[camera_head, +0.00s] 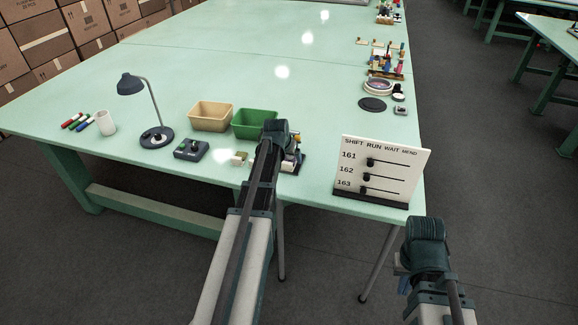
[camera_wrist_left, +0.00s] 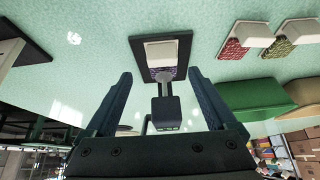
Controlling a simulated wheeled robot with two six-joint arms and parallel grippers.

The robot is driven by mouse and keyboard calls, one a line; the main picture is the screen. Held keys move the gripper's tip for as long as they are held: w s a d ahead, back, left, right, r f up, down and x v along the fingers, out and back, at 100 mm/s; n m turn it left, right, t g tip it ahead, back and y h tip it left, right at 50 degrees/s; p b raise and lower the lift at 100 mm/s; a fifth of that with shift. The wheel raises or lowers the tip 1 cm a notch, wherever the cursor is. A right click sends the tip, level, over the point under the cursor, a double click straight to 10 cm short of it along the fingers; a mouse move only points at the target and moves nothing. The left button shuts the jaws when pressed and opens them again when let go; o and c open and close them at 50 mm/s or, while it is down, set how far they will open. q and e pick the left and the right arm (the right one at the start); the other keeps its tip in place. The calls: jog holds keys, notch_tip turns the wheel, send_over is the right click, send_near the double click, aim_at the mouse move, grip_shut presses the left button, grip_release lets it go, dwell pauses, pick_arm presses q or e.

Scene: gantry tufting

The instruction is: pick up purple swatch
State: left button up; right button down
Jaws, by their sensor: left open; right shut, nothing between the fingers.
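In the left wrist view, the purple swatch (camera_wrist_left: 164,74) shows as a small patch below a white block (camera_wrist_left: 161,54) on a dark rectangular base (camera_wrist_left: 184,47). A grey post-like part covers some of the swatch. My left gripper (camera_wrist_left: 160,76) is open, with its fingers on either side of the swatch in the picture; I cannot tell whether they touch it. In the head view, my left gripper (camera_head: 279,132) is above the table's front edge and hides most of the dark base (camera_head: 293,163). My right gripper (camera_head: 426,240) is shut and empty, off the table's front right corner.
A red swatch (camera_wrist_left: 233,48) and a green swatch (camera_wrist_left: 278,48) with white blocks lie beside the base. A green bin (camera_head: 254,124), tan bin (camera_head: 211,116), control box (camera_head: 191,149) and lamp (camera_head: 131,84) stand left. A labelled board (camera_head: 385,168) stands right.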

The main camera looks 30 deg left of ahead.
aim_at(288, 160)
pick_arm(q)
jog(key=b+x, duration=0.1)
jog(key=x, duration=0.1)
jog(key=b+x, duration=0.2)
jog(key=shift+w+a+f, duration=0.2)
jog(key=shift+w+a, duration=0.05)
jog(key=shift+r, duration=0.1)
grip_shut()
